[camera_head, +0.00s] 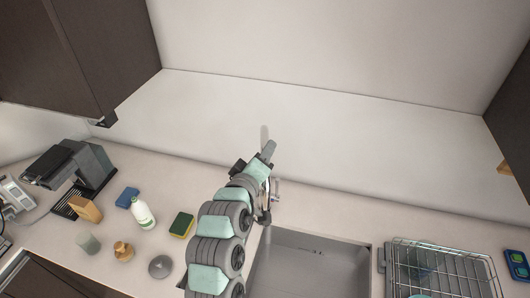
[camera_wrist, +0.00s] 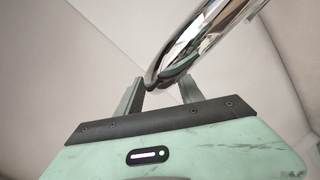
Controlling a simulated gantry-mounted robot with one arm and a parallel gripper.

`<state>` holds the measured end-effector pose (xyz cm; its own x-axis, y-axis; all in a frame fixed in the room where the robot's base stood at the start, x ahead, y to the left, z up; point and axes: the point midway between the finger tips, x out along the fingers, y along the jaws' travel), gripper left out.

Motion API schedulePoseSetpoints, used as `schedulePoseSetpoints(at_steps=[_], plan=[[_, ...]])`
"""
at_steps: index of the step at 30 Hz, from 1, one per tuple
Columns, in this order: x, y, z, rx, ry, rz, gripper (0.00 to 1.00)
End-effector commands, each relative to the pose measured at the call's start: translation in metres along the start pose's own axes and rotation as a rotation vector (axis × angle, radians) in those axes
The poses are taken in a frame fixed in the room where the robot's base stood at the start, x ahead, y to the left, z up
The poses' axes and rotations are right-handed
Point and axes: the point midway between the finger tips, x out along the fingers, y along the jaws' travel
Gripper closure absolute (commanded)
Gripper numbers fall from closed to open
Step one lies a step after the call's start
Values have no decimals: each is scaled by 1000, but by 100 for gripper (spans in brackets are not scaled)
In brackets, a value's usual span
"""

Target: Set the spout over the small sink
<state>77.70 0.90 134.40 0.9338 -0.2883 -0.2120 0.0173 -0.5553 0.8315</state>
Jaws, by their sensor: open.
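The chrome spout (camera_wrist: 205,38) crosses the upper part of the wrist view as a thick curved tube, its lower end at the fingers. My gripper (camera_wrist: 160,88) is open, with one finger on each side of that end; I cannot tell whether they touch it. In the head view my gripper (camera_head: 267,152) is above the back edge of the counter, and my arm hides most of the faucet. A bit of chrome (camera_head: 277,190) shows just right of the arm. A grey sink basin (camera_head: 312,262) lies in front, right of my arm; I cannot tell if it is the small one.
A wire rack (camera_head: 440,262) stands right of the basin. A green and yellow sponge (camera_head: 181,225), a white bottle (camera_head: 143,213), a brown dispenser (camera_head: 123,251) and a coffee machine (camera_head: 85,170) stand on the left counter. The wall rises close behind the faucet. Dark cabinets hang at both sides.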

Motion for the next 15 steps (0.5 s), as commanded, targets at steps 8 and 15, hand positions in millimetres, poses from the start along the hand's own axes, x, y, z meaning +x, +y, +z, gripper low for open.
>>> schedulePoseSetpoints(at_steps=[8, 15], plan=[[-53, -1, -1, -2, 4, 2, 56], [-84, 0, -2, -2, 1, -3, 56]])
